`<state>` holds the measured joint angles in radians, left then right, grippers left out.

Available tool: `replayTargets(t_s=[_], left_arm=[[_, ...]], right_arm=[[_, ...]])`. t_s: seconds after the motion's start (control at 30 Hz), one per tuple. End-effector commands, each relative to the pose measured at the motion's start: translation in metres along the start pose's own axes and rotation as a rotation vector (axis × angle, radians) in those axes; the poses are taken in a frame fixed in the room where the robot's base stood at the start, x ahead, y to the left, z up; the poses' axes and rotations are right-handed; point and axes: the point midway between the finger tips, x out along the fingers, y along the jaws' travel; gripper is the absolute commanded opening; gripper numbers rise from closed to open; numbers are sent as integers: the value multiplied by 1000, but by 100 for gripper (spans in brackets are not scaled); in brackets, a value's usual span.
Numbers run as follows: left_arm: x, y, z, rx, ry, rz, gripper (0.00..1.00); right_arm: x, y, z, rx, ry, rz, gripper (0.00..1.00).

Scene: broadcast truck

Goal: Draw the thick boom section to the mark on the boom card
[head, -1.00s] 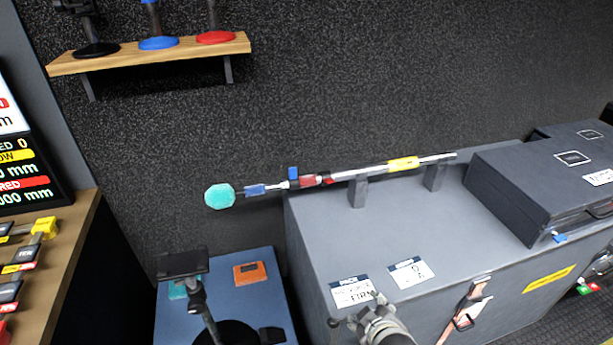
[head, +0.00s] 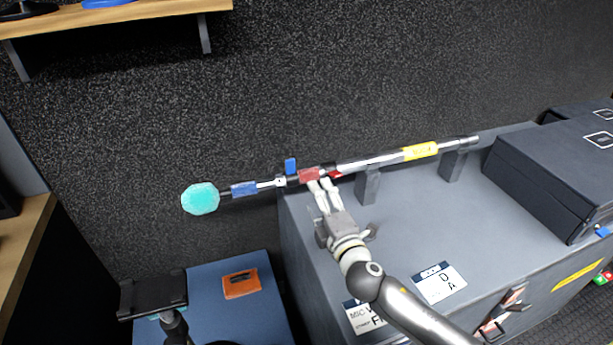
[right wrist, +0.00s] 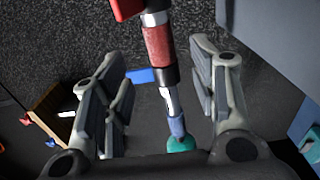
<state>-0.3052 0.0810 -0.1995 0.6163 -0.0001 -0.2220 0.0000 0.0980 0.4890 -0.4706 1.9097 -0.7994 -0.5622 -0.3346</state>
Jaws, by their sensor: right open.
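The boom (head: 385,159) lies nearly level across two dark uprights on a grey case. It has a yellow band (head: 420,151) toward its right end, a red sleeve (head: 309,174), a blue lever (head: 291,166), a blue sleeve (head: 244,188) and a teal tip (head: 200,198). My right gripper (head: 320,185) is open at the red sleeve. In the right wrist view the boom runs between its spread fingers, with the red sleeve (right wrist: 159,45) and blue lever (right wrist: 140,76) visible. Two white cards lie on the case (head: 320,265): one card (head: 440,283) and one partly hidden by my arm (head: 365,316). My left gripper is out of view.
A black case (head: 560,180) stands at the right on the grey case. A dark plate on a stem (head: 152,293) and an orange item (head: 240,283) are at the lower left, over a blue case. A wooden shelf (head: 130,14) hangs above. The dark wall is close behind the boom.

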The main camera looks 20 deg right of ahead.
Motion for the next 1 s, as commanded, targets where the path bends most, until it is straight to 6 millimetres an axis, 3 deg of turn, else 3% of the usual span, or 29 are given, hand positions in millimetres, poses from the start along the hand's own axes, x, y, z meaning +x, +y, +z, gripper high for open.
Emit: replayTargets(t_s=[0.1,0.23,0.5,0.7,1.0], left_arm=[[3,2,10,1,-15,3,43],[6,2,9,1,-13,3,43],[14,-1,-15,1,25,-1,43],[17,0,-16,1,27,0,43],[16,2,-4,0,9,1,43]], right_arm=[[20,1,0,0,-1,3,53],[42,1,1,0,-2,3,53],[79,0,0,2,-2,1,53],[90,0,0,2,-1,0,53],[92,0,0,2,-1,-1,53]])
